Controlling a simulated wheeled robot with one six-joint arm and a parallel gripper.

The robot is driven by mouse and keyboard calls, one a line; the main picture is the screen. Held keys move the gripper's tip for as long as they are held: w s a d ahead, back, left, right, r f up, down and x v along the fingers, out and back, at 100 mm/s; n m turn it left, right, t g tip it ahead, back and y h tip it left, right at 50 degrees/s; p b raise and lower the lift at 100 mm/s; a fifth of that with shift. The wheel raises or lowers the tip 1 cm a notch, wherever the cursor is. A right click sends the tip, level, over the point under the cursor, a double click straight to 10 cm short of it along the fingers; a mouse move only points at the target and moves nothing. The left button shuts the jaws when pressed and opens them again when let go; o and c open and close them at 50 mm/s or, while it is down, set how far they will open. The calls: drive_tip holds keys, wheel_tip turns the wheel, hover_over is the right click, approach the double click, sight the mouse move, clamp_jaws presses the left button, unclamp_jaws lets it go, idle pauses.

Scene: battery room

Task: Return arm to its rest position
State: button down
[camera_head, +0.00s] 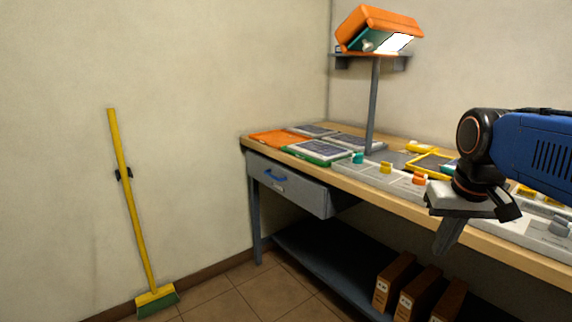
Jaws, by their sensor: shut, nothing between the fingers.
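My blue and black arm reaches in from the right edge. My gripper (445,240) hangs at its end, pointing down and to the left, in front of the workbench's front edge. Its fingers are together and I see nothing held between them. The gripper and wrist hide part of the bench top behind them.
The workbench (395,200) carries panels, a pale tray with coloured knobs (386,168) and a yellow frame (430,163). Brown binders (418,293) stand below. A broom (133,200) leans left. Floor between is clear.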

drive_tip(key=s+a+f+n+t, duration=0.1)
drive_tip(key=s+a+f, duration=0.2)
drive_tip(key=s+f, duration=0.8)
drive_tip(key=shift+a+f+n+t, duration=0.3)
drive_tip(key=shift+f+t, duration=0.1)
drive_tip(key=shift+f, duration=0.45)
